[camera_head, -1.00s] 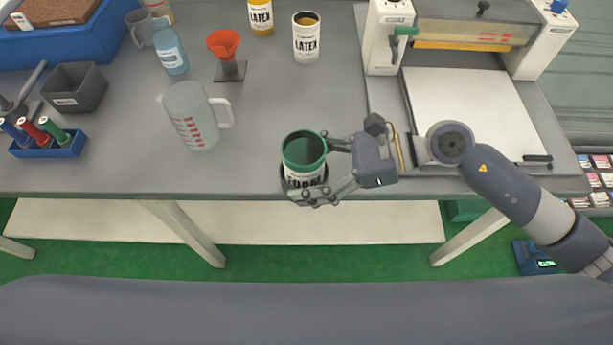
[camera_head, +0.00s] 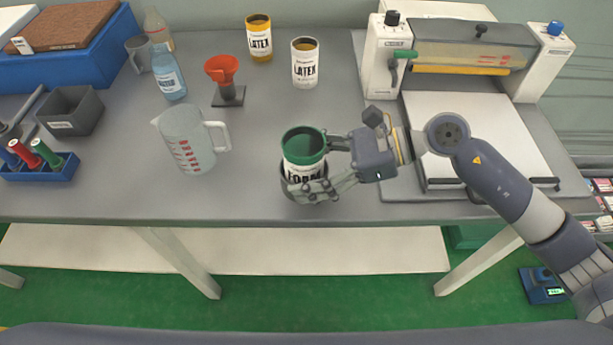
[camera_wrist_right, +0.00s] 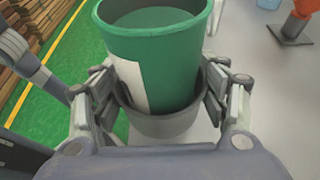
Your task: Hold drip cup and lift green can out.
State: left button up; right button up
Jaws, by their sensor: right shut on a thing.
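The green can (camera_head: 304,143), with a green top and a white label, stands inside the dark grey drip cup (camera_head: 290,188). In the right wrist view the green can (camera_wrist_right: 170,65) rises well above the rim of the drip cup (camera_wrist_right: 165,126). My right gripper (camera_head: 332,165) comes from the right. Its fingers are shut on the drip cup, one on each side, and partly hide it. Whether the cup touches the table is unclear. My left gripper is not in view.
A measuring jug (camera_head: 186,142) stands to the left. A red funnel on a stand (camera_head: 222,70) and two latex cans, one yellow (camera_head: 259,40) and one white (camera_head: 305,64), stand behind. A machine (camera_head: 475,100) fills the right side. The table between jug and gripper is clear.

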aim_at(307, 150)
jog(key=shift+w+b, duration=1.3)
jog(key=shift+w, duration=0.85)
jog(key=shift+w+d, duration=0.1)
jog(key=shift+w, duration=0.35)
jog(key=shift+w+b, duration=1)
jog(key=shift+w, duration=0.15)
jog(key=shift+w+r, duration=0.1)
jog(key=shift+w, duration=0.3)
jog(key=shift+f+b, duration=0.6)
jog(key=shift+b, duration=0.15)
jog(key=shift+f, duration=0.1)
